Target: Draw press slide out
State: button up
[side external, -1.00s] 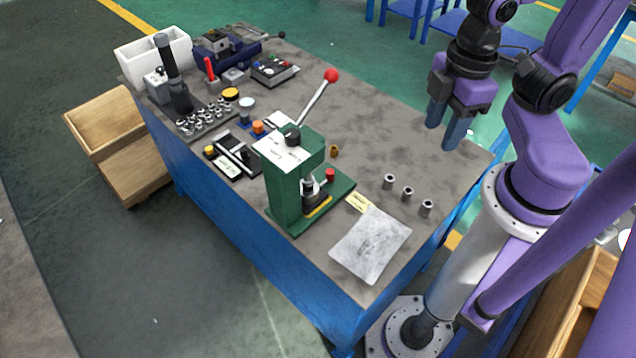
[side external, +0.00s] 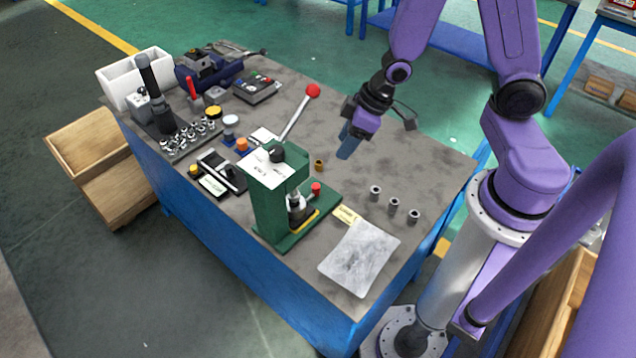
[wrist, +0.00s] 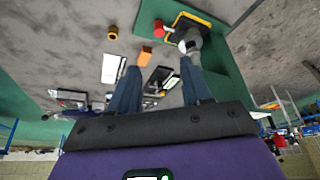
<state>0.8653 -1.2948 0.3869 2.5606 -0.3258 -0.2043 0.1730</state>
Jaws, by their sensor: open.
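The green press (side external: 277,200) stands upright near the front edge of the table, with a red-knobbed lever (side external: 313,90) angled up to the right. At its foot is a dark slide with yellow edging (side external: 303,222), and a small red knob (side external: 316,188) stands beside it. The wrist view shows the yellow-edged slide (wrist: 185,20) and the red knob (wrist: 158,27) beyond my fingertips. My gripper (side external: 344,152) is open and empty, above the table behind and right of the press, apart from it. Its two blue fingers (wrist: 160,72) show in the wrist view.
Several grey metal sleeves (side external: 394,205) stand right of the press, and a clear sheet (side external: 359,257) lies in front of them. A small brass piece (side external: 319,165) sits behind the press. Tools and a white bin (side external: 137,76) crowd the left. The table's back right is clear.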

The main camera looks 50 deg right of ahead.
aim_at(317, 186)
jog(key=x, duration=1.6)
jog(key=shift+w+a+f, duration=0.1)
jog(key=shift+w+f, duration=0.1)
grip_shut()
